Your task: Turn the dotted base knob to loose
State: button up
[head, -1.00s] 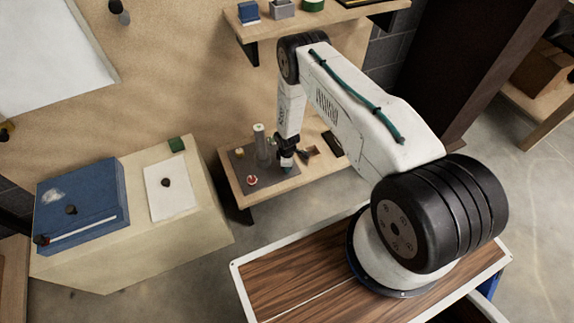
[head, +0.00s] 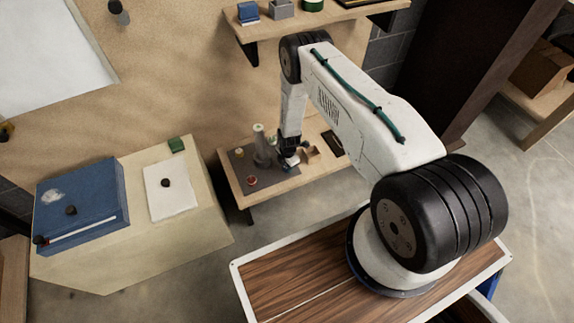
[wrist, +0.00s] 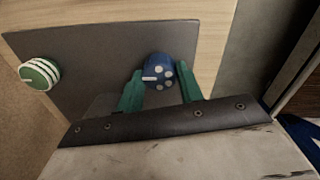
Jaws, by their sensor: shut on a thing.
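The dotted knob (wrist: 157,68) is blue with several pale dots and one white pointer line. In the wrist view its pointer line points left. My gripper (wrist: 160,77) has its green fingers on either side of this knob and is shut on it. The knob sits over a dark grey plate (wrist: 90,55). In the head view my gripper (head: 289,161) is low over the plate on the small wooden bench, and it largely hides the knob.
A green and white striped knob (wrist: 39,74) is at the plate's left in the wrist view. A pale upright post (head: 260,146) stands close to my gripper's left. A small brown open box (head: 310,154) is to its right. A wooden shelf (head: 320,22) hangs above.

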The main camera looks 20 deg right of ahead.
dwell(0.5)
jog(key=o, duration=1)
jog(key=r, duration=0.8)
jog(key=shift+s, duration=0.2)
jog(key=shift+f, duration=0.1)
